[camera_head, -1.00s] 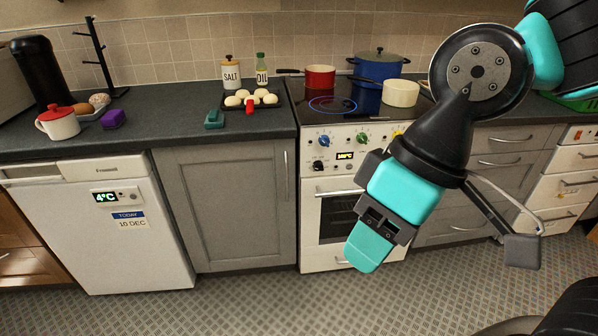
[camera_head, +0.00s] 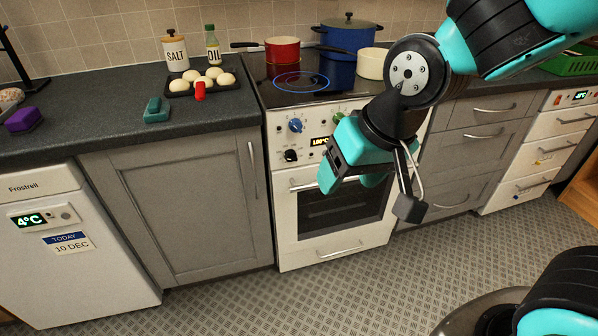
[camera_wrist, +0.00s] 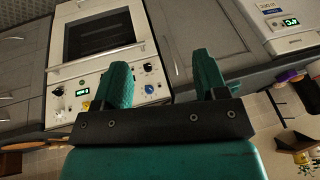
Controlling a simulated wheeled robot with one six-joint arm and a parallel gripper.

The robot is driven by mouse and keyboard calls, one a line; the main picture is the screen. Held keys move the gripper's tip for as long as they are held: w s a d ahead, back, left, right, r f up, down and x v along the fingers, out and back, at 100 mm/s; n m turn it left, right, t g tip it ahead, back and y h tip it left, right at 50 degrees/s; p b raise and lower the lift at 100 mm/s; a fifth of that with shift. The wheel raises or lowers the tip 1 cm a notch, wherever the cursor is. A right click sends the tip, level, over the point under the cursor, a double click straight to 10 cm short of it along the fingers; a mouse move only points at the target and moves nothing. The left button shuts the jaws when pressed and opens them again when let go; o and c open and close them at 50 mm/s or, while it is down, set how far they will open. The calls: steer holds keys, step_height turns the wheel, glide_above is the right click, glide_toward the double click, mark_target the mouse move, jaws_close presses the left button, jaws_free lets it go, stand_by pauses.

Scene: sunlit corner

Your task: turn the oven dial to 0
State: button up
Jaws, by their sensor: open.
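The white oven (camera_head: 338,255) has a control panel with a black dial (camera_head: 291,155) at its lower left. A small lit display (camera_head: 320,141) sits right of the dial and seems to read about 180°C. The black dial also shows in the upside-down wrist view (camera_wrist: 148,68), just right of one finger. My gripper (camera_head: 350,181) is open and empty, in front of the oven's right half, to the right of the dial and apart from it. In the wrist view its two teal fingers (camera_wrist: 163,70) are spread. My gripper and arm hide the panel's right part.
A blue knob (camera_head: 296,125) sits above the black dial, and a green knob (camera_head: 338,117) is partly hidden. The oven door handle (camera_head: 308,184) juts out below. A red pan (camera_head: 289,50), blue pot (camera_head: 348,36) and cream pot (camera_head: 371,63) stand on the hob. The floor ahead is clear.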

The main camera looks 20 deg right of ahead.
steer(key=w+d+f+m+t+h+b, duration=0.25)
steer(key=w+f+b, duration=0.2)
steer(key=f, duration=0.25)
steer(key=w+d+f+m+t+h+b, duration=0.1)
steer(key=w+d+f+m+t+b, duration=0.1)
steer(key=w+d+f+m+b, duration=0.25)
steer(key=n+t+y+p, duration=0.2)
steer(key=n+t+p, duration=0.25)
steer(key=t, duration=0.55)
glide_toward(291, 157)
steer(key=shift+w+a+f+p, duration=0.15)
steer(key=shift+w+p, duration=0.35)
steer(key=shift+w, duration=1)
steer(key=shift+w+d+f+p, duration=0.15)
steer(key=shift+w+p, duration=0.35)
steer(key=shift+w, duration=1.05)
steer(key=shift+w+a+f+p, duration=0.2)
steer(key=shift+w+p, duration=0.3)
steer(key=shift+w, duration=1)
